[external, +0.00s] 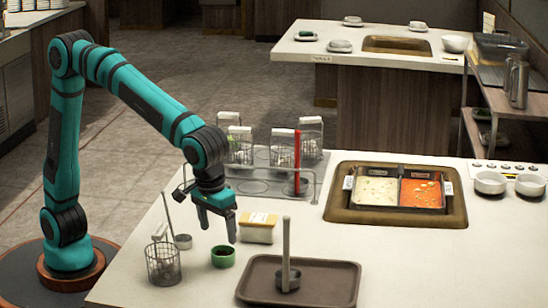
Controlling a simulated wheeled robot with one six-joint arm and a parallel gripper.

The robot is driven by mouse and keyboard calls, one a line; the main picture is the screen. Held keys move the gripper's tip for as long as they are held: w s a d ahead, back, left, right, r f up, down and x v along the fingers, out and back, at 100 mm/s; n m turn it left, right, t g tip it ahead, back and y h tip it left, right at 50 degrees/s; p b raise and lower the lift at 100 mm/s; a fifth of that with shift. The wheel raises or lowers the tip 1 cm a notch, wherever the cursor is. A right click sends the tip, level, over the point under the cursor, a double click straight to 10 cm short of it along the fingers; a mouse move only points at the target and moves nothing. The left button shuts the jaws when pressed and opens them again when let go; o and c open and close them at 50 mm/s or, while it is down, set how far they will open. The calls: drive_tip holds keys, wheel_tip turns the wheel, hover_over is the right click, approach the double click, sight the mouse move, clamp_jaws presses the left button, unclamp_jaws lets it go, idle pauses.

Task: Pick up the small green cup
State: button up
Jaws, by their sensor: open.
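The small green cup (222,256) stands upright on the near counter, left of the brown tray, with something dark showing inside its rim. My gripper (216,234) is above the cup, pointing down, with its fingers apart and nothing between them. One finger hangs to the right of the cup's rim and the other to its left. The fingertips appear a little above the cup; I cannot tell the exact gap from this single view.
A wire basket (163,262) and a small ladle (183,241) stand left of the cup. A yellow-and-white box (259,228) is behind it to the right. The brown tray (335,295) holds a metal ladle (287,272) with an upright handle. A two-part soup pot (396,190) sits further right.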

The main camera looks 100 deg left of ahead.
sight(222, 251)
drive_tip(key=shift+w+a+f, duration=0.15)
drive_tip(key=shift+f, duration=1.1)
drive_tip(key=shift+w+a+f, duration=0.1)
drive_tip(key=shift+f, duration=1.15)
drive_tip(key=shift+w+a+f, duration=0.15)
drive_tip(key=shift+f, duration=1.1)
drive_tip(key=c, duration=1)
